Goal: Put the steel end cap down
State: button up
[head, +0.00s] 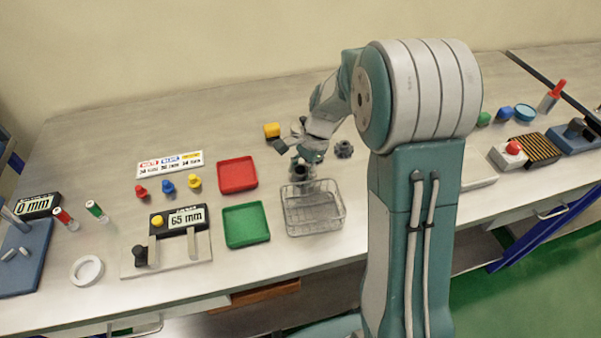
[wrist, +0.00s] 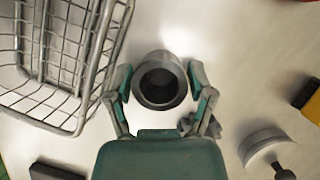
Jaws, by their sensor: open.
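The steel end cap, a dark grey hollow cylinder open at the top, appears upright on the table (head: 110,130) just behind the wire basket in the head view (head: 300,174). In the wrist view the end cap (wrist: 160,82) lies between my fingers, its round opening facing the camera. My gripper (wrist: 160,80) is open around it, with a narrow gap on each side. In the head view my gripper (head: 301,160) is directly above the end cap and partly covers it. The cap's underside is hidden.
The wire basket (head: 315,218) stands close beside the cap and also fills the wrist view's upper left (wrist: 70,62). A red tray (head: 237,174) and green tray (head: 246,224) lie to the left. A yellow block (head: 272,130) and dark knurled part (head: 344,149) are nearby.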

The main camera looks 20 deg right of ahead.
jog(key=v, duration=1.2)
jog(key=s+a+r+n+t+h, duration=0.1)
jog(key=s+r+n+t+h, duration=0.1)
jog(key=s+n, duration=0.4)
jog(key=s+a+r+n+t+h, duration=0.2)
jog(key=s+r+n+t, duration=0.2)
jog(key=s, duration=1.2)
jog(key=n+t, duration=0.1)
jog(key=n, duration=0.2)
jog(key=shift+s+r, duration=0.15)
jog(key=shift+r, duration=0.25)
jog(key=shift+s, duration=0.15)
jog(key=shift+c, duration=0.3)
jog(key=w+d+f+m+g+y, duration=0.1)
jog(key=w+d+f+m+y, duration=0.25)
jog(key=w+m, duration=0.65)
jog(key=w+d+f+m+g+y, duration=0.1)
jog(key=w+d+f+m+y, duration=0.3)
jog(key=w+m, duration=0.6)
jog(key=a+f, duration=0.2)
jog(key=f, duration=0.1)
jog(key=a+f+m, duration=0.1)
jog(key=a+f, duration=0.1)
jog(key=a, duration=0.1)
jog(key=a+f+m, duration=0.1)
jog(key=a+f, duration=0.2)
jog(key=shift+w+a+f+y, duration=0.25)
jog(key=shift+w+f+y, duration=0.1)
jog(key=shift+c, duration=0.3)
